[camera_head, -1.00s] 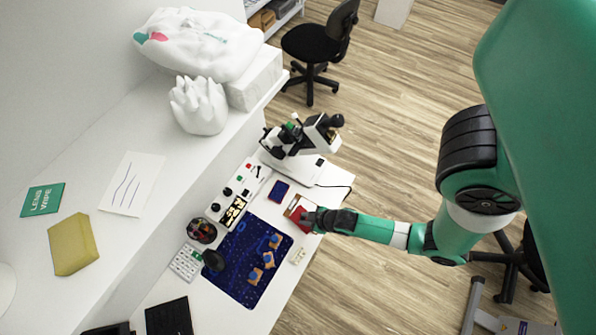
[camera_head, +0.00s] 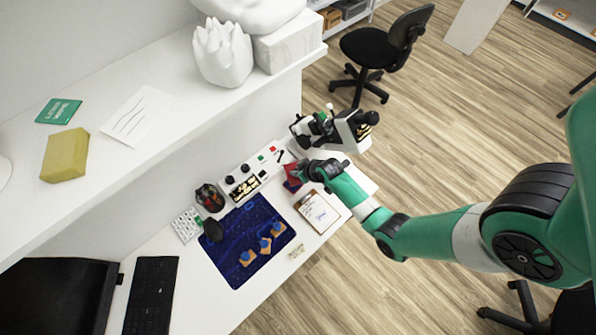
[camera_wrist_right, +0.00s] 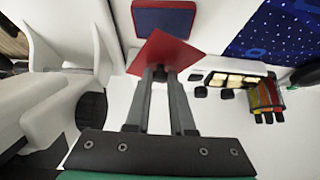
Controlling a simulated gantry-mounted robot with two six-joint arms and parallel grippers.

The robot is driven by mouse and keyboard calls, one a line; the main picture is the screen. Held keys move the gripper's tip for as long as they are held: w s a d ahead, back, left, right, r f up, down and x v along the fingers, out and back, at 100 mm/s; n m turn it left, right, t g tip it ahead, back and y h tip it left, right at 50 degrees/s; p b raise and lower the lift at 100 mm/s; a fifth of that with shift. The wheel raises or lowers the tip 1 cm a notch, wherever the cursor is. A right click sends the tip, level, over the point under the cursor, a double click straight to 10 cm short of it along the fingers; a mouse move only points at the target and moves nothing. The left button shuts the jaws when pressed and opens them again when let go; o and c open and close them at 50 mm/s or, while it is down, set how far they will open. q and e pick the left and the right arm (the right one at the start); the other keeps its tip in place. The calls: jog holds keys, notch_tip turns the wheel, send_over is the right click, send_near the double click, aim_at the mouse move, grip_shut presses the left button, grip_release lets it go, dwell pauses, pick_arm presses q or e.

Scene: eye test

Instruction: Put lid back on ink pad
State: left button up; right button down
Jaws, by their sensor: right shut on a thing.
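My right gripper (camera_head: 301,173) is shut on a thin red lid (camera_head: 290,170), near the microscope end of the desk. In the right wrist view the red lid (camera_wrist_right: 168,50) sticks out tilted between the fingertips of the gripper (camera_wrist_right: 161,74). The ink pad (camera_wrist_right: 163,17), blue with red, lies on the white desk beyond the lid and shows apart from it in that picture. In the head view the ink pad (camera_head: 292,187) is partly hidden by the lid and gripper. My left gripper is not in view.
A white microscope (camera_head: 335,130) stands close behind the gripper. A clipboard (camera_head: 317,211) lies in front of the pad. A control box (camera_head: 240,180), a blue mat (camera_head: 235,255) with several orange-brown pieces and a pen cup (camera_head: 210,197) are nearby. A shelf (camera_head: 180,75) overhangs.

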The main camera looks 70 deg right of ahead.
jog(key=shift+f+b, duration=2.65)
jog(key=shift+f, duration=0.45)
jog(key=shift+r, duration=0.1)
jog(key=shift+f, duration=0.2)
jog(key=shift+c, duration=1)
grip_release()
jog(key=shift+r+p, duration=0.1)
jog(key=shift+p, duration=0.2)
